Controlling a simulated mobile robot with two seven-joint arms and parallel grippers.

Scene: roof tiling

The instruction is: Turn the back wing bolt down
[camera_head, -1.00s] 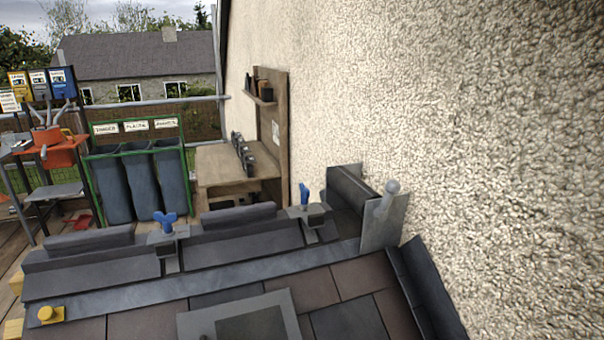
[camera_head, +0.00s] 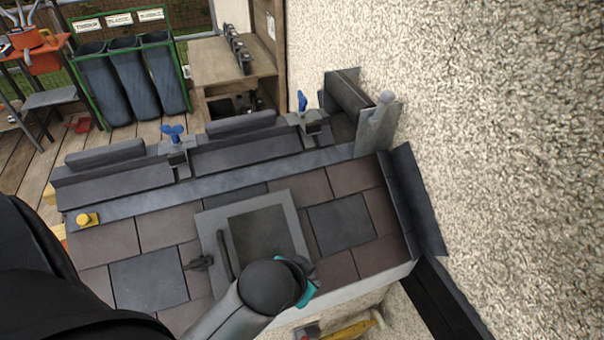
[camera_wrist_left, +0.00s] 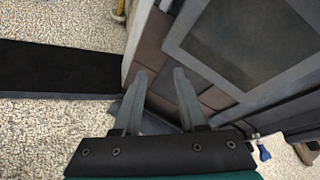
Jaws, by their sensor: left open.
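Two blue wing bolts stand upright on dark clamps along the roof ridge in the head view. One wing bolt (camera_head: 302,102) is farther off, near the rough wall; the other wing bolt (camera_head: 173,132) is nearer the left. In the left wrist view, a blue wing bolt (camera_wrist_left: 264,152) shows small at the lower right; I cannot tell which one. My left gripper (camera_wrist_left: 163,74) is open and empty, clear of both bolts. In the head view, my left wrist hangs over the roof's lower edge and hides its fingers. My right gripper is not in view.
The roof window (camera_head: 268,240) lies below the ridge among brown and grey tiles. A yellow knob (camera_head: 87,219) sits at the ridge's left end. A grey upright plate (camera_head: 377,128) stands at the right end, against the rough wall (camera_head: 480,140). Bins (camera_head: 150,75) stand behind.

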